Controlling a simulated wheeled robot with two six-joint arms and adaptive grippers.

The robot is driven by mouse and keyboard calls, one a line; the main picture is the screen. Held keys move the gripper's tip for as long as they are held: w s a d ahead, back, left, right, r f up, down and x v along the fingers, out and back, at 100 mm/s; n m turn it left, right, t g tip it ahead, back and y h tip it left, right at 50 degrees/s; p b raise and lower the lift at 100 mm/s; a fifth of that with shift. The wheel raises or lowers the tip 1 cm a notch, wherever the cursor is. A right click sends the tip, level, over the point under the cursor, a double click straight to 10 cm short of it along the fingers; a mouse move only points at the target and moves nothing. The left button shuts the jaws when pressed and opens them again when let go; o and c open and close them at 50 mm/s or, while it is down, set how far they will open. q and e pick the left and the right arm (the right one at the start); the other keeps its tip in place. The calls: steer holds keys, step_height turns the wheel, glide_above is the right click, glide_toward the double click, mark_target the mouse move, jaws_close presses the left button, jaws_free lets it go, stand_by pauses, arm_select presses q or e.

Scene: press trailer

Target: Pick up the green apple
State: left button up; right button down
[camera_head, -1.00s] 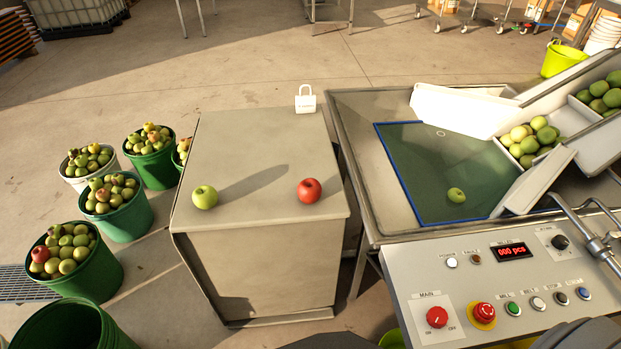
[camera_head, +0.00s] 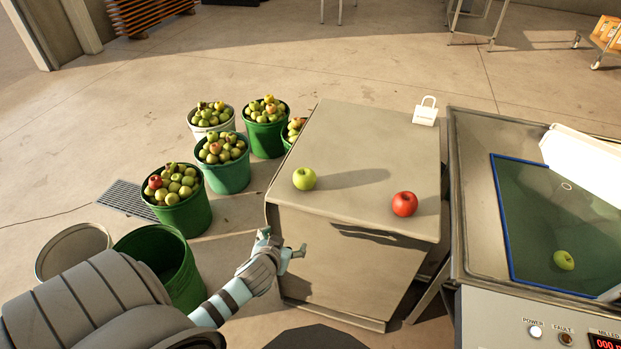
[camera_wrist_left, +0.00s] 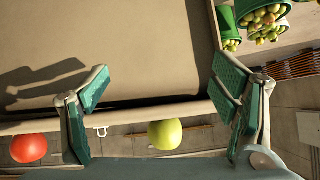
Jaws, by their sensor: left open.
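A green apple (camera_head: 304,179) sits on the left part of the cabinet top (camera_head: 350,130). A red apple (camera_head: 404,204) sits to its right near the front edge. My left gripper (camera_head: 283,242) is open and empty in front of the cabinet, lower than the green apple and apart from it. In the left wrist view the green apple (camera_wrist_left: 165,134) shows between the spread fingers (camera_wrist_left: 160,95), beyond the cabinet edge. The red apple (camera_wrist_left: 29,147) shows left of the fingers there. Another green apple (camera_head: 564,260) lies on the machine's green tray (camera_head: 540,215). My right gripper is not in view.
Several buckets of apples (camera_head: 184,215) stand left of the cabinet. An empty green bucket (camera_head: 165,262) is near my left arm. A white padlock-shaped object (camera_head: 426,112) stands at the cabinet's back right. The machine's control panel (camera_head: 530,325) is at the lower right.

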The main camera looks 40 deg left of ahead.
mark_target(302, 178)
arm_select(q)
steer(key=w+r+n+t+y, duration=0.1)
steer(key=w+r+n+t, duration=0.3)
steer(key=r, duration=0.9)
steer(key=w+a+f+b, duration=0.1)
steer(key=w, duration=0.3)
steer(key=w+a+f+m+b, duration=0.1)
steer(key=w+a, duration=0.1)
steer(key=w, duration=0.2)
steer(key=w+a+f+m+g+b, duration=0.1)
steer(key=w+a+f, duration=0.1)
steer(key=w, duration=0.2)
steer(key=shift+w+a, duration=0.15)
steer(key=shift+a, duration=0.1)
steer(key=shift+r, duration=0.1)
steer(key=c, duration=1.4)
steer(key=shift+o, duration=0.2)
steer(key=shift+r, duration=0.1)
step_height(302, 178, up, 20)
steer(key=p, duration=0.5)
steer(key=shift+d+m, duration=0.1)
steer(key=shift+m, duration=0.2)
